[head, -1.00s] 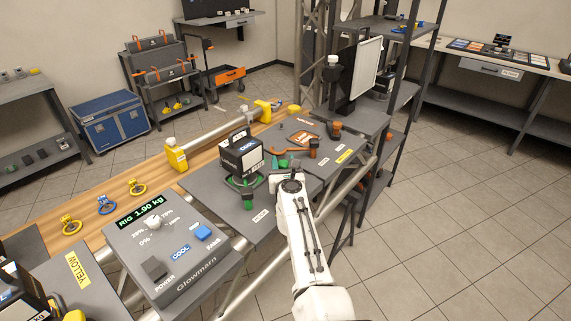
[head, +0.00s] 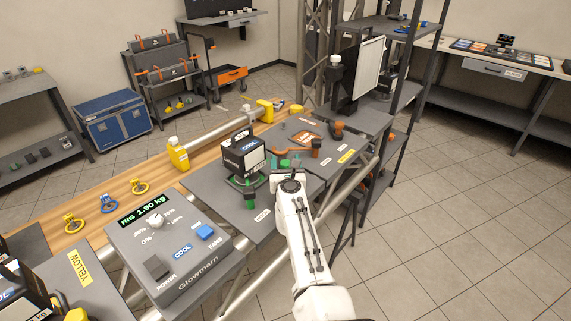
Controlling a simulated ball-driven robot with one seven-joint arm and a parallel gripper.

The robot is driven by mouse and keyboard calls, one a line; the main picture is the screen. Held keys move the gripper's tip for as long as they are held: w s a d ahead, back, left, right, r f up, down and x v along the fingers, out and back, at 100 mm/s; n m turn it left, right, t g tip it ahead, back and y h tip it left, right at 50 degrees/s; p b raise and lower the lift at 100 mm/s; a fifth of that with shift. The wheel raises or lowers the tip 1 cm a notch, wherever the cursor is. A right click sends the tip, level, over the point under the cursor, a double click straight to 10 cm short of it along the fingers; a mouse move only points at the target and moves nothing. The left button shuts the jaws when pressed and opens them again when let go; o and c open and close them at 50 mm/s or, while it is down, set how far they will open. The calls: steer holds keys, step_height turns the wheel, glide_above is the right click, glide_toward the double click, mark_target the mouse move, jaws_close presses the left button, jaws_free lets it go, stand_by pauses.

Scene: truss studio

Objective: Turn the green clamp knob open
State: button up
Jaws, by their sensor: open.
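The green clamp (head: 238,183) sits at the foot of a black box lamp marked COOL (head: 243,155) on the grey bench mat. Its green knob (head: 249,198) stands upright at the near end of the clamp, below the lamp. My white arm reaches up from the bottom right. My gripper (head: 286,164), with green-teal fingertips, is to the right of the lamp and up and right of the knob, apart from it. It is open, and I see nothing held in it. My own wrist hides part of the fingers.
An orange clamp (head: 296,153) lies just beyond my gripper, with a LAMP label (head: 306,138) behind it. A grey control box (head: 178,248) stands at the near left. A yellow-ended white tube (head: 218,130) lies along the back. Floor on the right is clear.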

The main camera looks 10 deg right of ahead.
steer(key=s+p, duration=0.2)
steer(key=s, duration=0.1)
steer(key=s+p, duration=0.2)
steer(key=s, duration=0.1)
steer(key=s+a+p, duration=0.1)
steer(key=s+p, duration=0.2)
steer(key=shift+s+r, duration=0.1)
steer(key=shift+r, duration=0.05)
steer(key=shift+s+a+p, duration=0.1)
steer(key=shift+s+p, duration=0.25)
steer(key=shift+s, duration=0.45)
steer(key=shift+f, duration=0.2)
